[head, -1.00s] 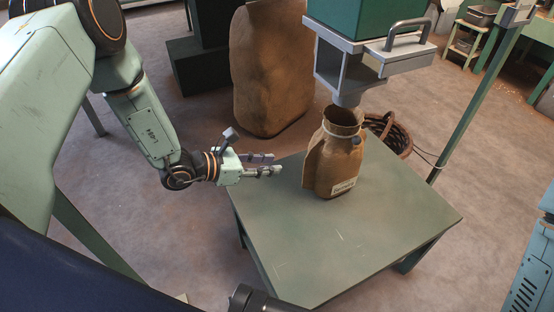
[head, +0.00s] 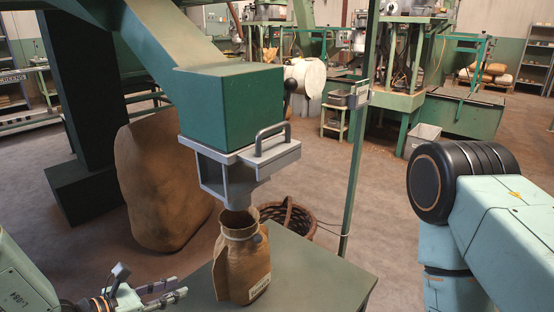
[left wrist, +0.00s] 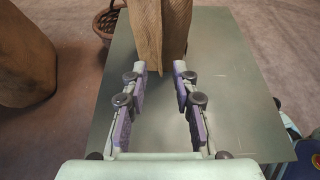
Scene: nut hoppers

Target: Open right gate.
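A green hopper (head: 228,104) ends in a grey spout frame (head: 222,176). A grey gate plate with a dark bar handle (head: 272,138) sticks out on its right; I cannot tell how far it is slid. An open-topped brown sack (head: 242,262) stands upright on the table under the spout. My left gripper (head: 178,292) is left of the sack, well below the handle. In the left wrist view its fingers (left wrist: 160,72) are apart with nothing between them, and the sack (left wrist: 160,28) is just beyond the tips. My right arm shows at the right; its gripper is out of view.
The green table (head: 310,278) is bare right of the sack. A wicker basket (head: 290,218) sits on the floor behind it, near a thin green post (head: 358,150). A large brown sack (head: 160,185) stands at the left. Machines and shelves fill the background.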

